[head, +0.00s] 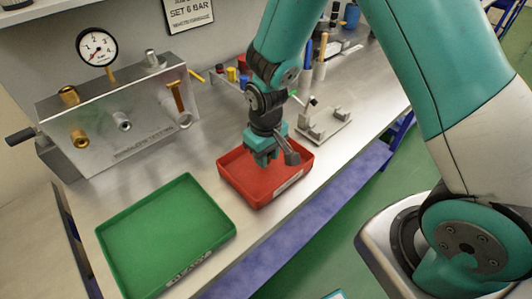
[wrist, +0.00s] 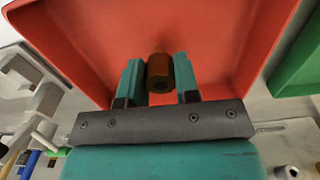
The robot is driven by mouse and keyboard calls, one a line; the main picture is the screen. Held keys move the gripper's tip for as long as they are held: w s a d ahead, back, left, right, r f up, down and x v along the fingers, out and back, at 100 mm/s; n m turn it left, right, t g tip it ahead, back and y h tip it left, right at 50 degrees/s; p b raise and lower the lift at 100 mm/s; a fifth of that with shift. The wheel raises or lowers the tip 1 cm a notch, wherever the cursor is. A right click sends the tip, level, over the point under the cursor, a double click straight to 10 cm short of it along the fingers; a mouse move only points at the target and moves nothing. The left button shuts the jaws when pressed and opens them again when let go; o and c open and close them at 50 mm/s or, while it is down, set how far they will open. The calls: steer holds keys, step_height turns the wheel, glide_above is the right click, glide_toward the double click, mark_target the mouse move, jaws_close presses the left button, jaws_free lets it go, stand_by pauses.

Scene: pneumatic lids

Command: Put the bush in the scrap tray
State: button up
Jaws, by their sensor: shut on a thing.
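The bush, a brown bronze-coloured hollow cylinder (wrist: 160,73), is between the two teal fingers of my gripper (wrist: 158,80) in the wrist view. My gripper is shut on it. In the head view my gripper (head: 264,158) is over the red tray (head: 303,163), pointing down, and the bush is hidden there. The red tray's floor fills much of the wrist view (wrist: 215,35) behind the bush. I cannot tell how far the bush is above that floor. The red tray has a pale label on its front wall, too small to read; no other part shows in it.
An empty green tray (head: 165,235) stands to the left of the red one. A metal manifold block (head: 120,120) with brass fittings and a pressure gauge (head: 97,47) is behind it. A metal fixture (head: 322,125) stands behind the red tray to the right. The bench's front edge is close.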

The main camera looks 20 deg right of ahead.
steer(key=shift+f, duration=0.1)
steer(key=o, duration=0.9)
steer(key=shift+o, duration=0.2)
step_height(320, 180, up, 12)
steer(key=b, duration=0.2)
steer(key=s+a+r+n+y, duration=0.1)
steer(key=s+a+r+y, duration=0.1)
steer(key=s+r, duration=0.3)
steer(key=s+a+r+n+y, duration=0.2)
steer(key=s+r, duration=0.3)
steer(key=s, duration=0.8)
steer(key=shift+s+a+r, duration=0.3)
